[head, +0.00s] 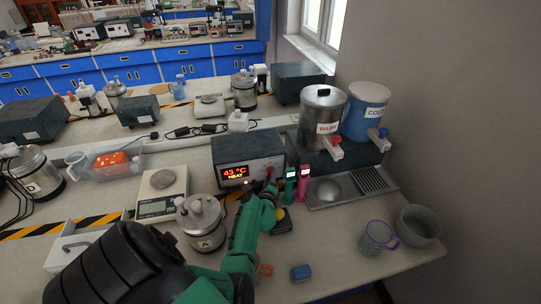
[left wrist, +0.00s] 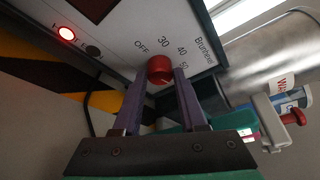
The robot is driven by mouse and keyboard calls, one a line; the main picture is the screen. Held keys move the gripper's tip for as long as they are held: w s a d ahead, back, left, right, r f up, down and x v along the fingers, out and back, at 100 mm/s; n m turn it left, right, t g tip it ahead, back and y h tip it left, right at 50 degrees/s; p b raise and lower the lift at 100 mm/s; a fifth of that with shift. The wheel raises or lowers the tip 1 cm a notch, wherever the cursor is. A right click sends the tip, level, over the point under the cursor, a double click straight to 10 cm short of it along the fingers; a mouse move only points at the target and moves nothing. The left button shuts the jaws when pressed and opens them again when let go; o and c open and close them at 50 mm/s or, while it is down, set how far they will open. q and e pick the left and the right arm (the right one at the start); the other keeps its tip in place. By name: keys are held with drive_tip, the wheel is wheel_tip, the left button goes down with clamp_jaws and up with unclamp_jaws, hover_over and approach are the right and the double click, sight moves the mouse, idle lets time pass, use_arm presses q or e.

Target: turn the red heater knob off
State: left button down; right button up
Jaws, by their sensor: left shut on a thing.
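The heater (head: 240,151) is a dark grey box on the bench, its display reading 43 °C and HEAT. In the left wrist view its white front panel (left wrist: 130,42) carries the red knob (left wrist: 160,69), with OFF, 30, 40 and 50 printed around it. A red lamp (left wrist: 66,33) glows on the panel. My left gripper (left wrist: 162,80) is shut on the red knob, one finger at each side. The knob's pointer is too small to read. My right gripper is not seen.
A lidded metal pot (head: 203,222) and a scale (head: 162,192) stand left of my left forearm. Green (head: 290,186) and pink (head: 304,184) bottles stand close at its right. WARM (head: 321,117) and COLD (head: 367,108) dispensers stand behind a sink (head: 328,190).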

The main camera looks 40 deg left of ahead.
use_arm(q)
drive_tip(key=n+t+b, duration=0.1)
drive_tip(key=n+b, duration=0.2)
drive_tip(key=shift+f+n+t, duration=0.15)
drive_tip(key=shift+n+t, duration=0.15)
drive_tip(key=shift+t, duration=0.1)
idle(0.4)
drive_tip(key=c, duration=0.8)
unclamp_jaws()
drive_tip(key=shift+w, duration=0.1)
drive_tip(key=o, duration=0.4)
drive_tip(key=shift+c, duration=0.2)
drive_tip(key=shift+w, duration=0.1)
